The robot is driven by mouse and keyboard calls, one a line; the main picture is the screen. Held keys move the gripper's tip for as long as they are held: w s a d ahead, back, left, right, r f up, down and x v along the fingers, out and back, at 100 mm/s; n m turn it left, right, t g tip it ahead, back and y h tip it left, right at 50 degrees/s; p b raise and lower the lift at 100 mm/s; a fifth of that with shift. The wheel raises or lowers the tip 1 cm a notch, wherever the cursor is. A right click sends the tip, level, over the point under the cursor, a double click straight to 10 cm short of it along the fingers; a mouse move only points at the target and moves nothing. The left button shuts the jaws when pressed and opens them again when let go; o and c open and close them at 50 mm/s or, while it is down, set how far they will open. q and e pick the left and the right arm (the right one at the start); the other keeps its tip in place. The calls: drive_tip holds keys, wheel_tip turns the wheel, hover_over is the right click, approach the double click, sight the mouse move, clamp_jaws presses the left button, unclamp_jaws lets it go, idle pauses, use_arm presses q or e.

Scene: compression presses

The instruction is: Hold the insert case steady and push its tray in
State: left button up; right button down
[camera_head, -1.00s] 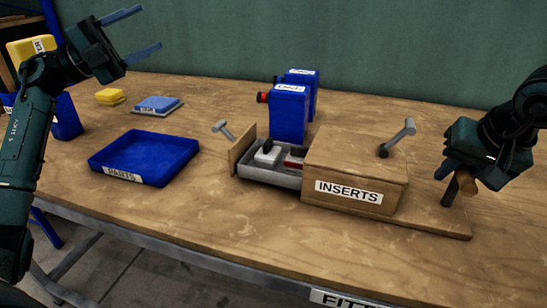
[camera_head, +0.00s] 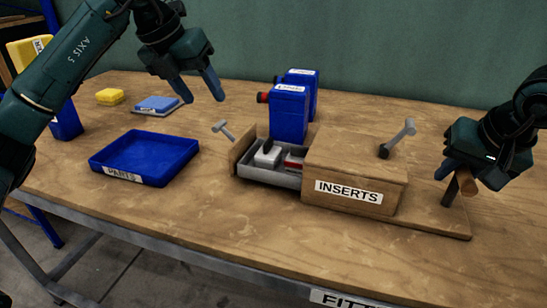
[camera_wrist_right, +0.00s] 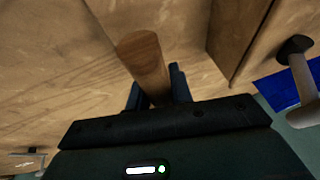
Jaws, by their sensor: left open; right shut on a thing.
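The wooden insert case (camera_head: 345,165), labelled INSERTS, stands on a base board on the table. Its grey tray (camera_head: 262,176) sticks out of its left side, with white and red pieces inside. A wooden panel (camera_head: 243,141) closes the tray's outer end, and a metal handle (camera_head: 222,128) sticks out from it. My right gripper (camera_head: 455,172) is shut on a round wooden handle (camera_head: 467,182) at the right end of the base board; that handle also shows between the fingers in the right wrist view (camera_wrist_right: 145,60). My left gripper (camera_head: 203,92) is open and empty, above the table, left of and above the tray's handle.
A metal lever (camera_head: 397,140) stands on the case top. Blue and yellow items sit at the back left.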

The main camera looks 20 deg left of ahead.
sight(225, 131)
use_arm(q)
drive_tip(key=x, duration=1.1)
drive_tip(key=shift+d+f, duration=0.15)
drive_tip(key=shift+c, duration=0.4)
clamp_jaws()
